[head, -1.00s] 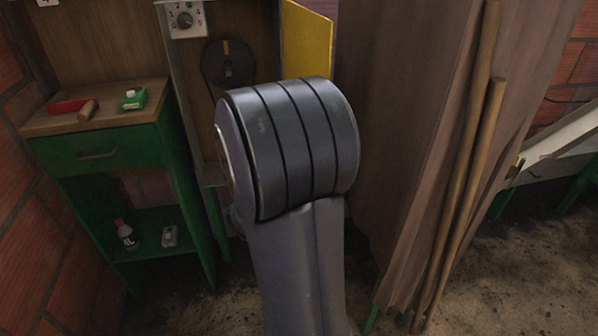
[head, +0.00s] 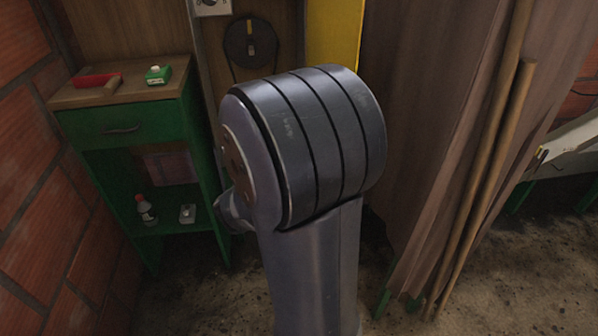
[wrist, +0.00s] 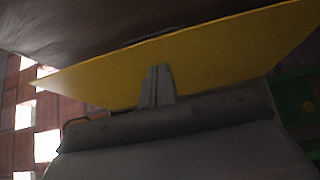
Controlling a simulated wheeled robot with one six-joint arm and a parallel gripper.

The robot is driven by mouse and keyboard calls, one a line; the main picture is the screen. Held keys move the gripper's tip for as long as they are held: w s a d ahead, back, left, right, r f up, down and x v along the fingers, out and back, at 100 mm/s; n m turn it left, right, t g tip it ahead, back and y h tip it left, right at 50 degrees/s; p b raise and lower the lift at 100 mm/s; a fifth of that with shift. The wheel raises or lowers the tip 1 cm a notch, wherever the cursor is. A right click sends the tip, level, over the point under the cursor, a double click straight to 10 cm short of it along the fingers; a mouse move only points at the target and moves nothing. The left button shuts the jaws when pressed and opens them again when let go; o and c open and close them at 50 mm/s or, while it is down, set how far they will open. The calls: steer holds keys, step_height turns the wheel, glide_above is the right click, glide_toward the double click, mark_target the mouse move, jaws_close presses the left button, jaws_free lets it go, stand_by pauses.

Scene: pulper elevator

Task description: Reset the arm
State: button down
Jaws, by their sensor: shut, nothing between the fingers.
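My arm stands large in the middle of the head view, bent at a thick grey joint. My gripper is hidden behind it there. In the wrist view my gripper (wrist: 158,72) shows as two grey fingers pressed together, with nothing between them. A yellow panel (wrist: 215,55) spans the wrist view behind the fingertips. I cannot tell whether the fingers touch it. A yellow panel (head: 334,35) also stands upright behind my arm in the head view.
A green cabinet (head: 120,124) stands at the left, with a red-handled tool (head: 97,80) and a green item (head: 158,74) on top. A black wheel (head: 250,42) is on the panel behind. Wooden poles (head: 490,180) lean at the right. Brick wall (head: 45,190) bounds the left.

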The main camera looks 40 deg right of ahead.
steer(key=s+a, duration=0.2)
steer(key=a, duration=0.3)
steer(key=shift+a, duration=0.35)
steer(key=shift+d, duration=0.15)
steer(key=w+d+p, duration=0.1)
steer(key=d, duration=1.1)
steer(key=shift+w+d, duration=0.4)
steer(key=shift+a, duration=0.1)
